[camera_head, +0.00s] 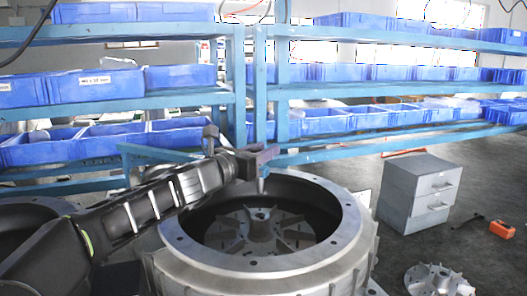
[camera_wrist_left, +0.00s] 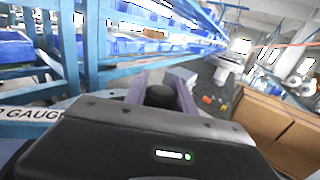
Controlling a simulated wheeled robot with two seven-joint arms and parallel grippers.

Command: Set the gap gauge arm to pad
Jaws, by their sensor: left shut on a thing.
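My left gripper (camera_head: 262,157) reaches in from the left in the head view, over the open top of the round grey blower housing (camera_head: 345,244). Its two purple fingers also show in the left wrist view (camera_wrist_left: 160,92), closed around a dark rounded knob (camera_wrist_left: 160,97), which appears to be part of the gap gauge arm. A slim grey-blue piece (camera_head: 261,184) hangs below the fingers, above the finned impeller (camera_head: 262,226). The rest of the gauge arm and the pad cannot be made out. A partly hidden label (camera_wrist_left: 30,114) reads "P GAUGE". My right gripper is not in view.
A grey drawer cabinet (camera_head: 405,195) stands right of the housing. A loose finned wheel (camera_head: 436,279) lies at the lower right, and an orange tool (camera_head: 503,229) on the floor. Blue shelves (camera_head: 160,101) with blue bins span the back. Cardboard boxes (camera_wrist_left: 270,115) show in the wrist view.

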